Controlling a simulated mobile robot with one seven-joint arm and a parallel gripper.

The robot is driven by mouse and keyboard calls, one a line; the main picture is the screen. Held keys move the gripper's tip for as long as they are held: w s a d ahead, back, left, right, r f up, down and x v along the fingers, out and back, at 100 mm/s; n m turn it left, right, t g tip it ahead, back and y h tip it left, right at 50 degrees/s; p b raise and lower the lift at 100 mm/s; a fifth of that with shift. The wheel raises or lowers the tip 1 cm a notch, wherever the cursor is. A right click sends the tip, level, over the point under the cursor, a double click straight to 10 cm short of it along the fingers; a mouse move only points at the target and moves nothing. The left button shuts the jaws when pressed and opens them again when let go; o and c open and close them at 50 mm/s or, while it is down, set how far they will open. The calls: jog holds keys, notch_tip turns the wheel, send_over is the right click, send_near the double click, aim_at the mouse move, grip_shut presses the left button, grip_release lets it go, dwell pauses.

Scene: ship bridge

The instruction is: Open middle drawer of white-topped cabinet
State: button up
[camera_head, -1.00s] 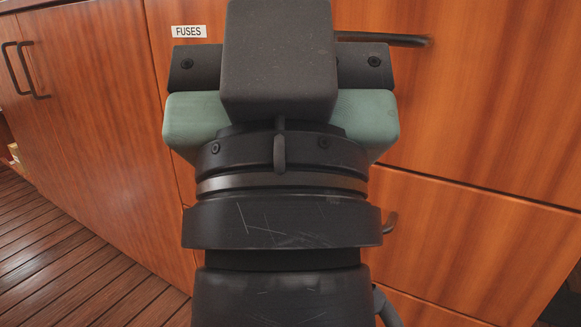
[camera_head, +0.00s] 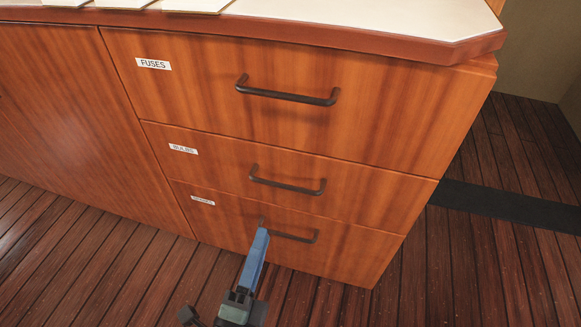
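The white-topped cabinet (camera_head: 440,150) fills the middle of the view. Its middle drawer (camera_head: 360,195) is shut flush, with a dark bar handle (camera_head: 287,187) and a small white label (camera_head: 183,149) at upper left. What looks like my gripper (camera_head: 262,240), a long blue piece on a dark grey mount, rises from the bottom edge. It is below the middle handle in the picture. Its tip overlaps the left end of the bottom drawer's handle (camera_head: 295,238); whether it touches cannot be told. I see no gap between fingers and nothing held.
The top drawer, labelled FUSES (camera_head: 153,64), and the bottom drawer (camera_head: 345,258) are shut. The white top (camera_head: 350,12) overhangs the drawers, with pale flat items at its back left. Plank floor (camera_head: 440,280) is open at right and lower left. A dark strip (camera_head: 510,205) crosses the floor.

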aim_at(283, 184)
jog(key=b+x, duration=0.1)
jog(key=x, duration=0.3)
jog(key=b+x, duration=0.1)
jog(key=x, duration=0.3)
jog(key=f+b+x, duration=0.1)
jog(key=x, duration=0.3)
jog(key=shift+w+d+r, duration=0.1)
jog(key=shift+w+d, duration=0.15)
jog(key=shift+d, duration=0.2)
grip_shut()
dwell(0.8)
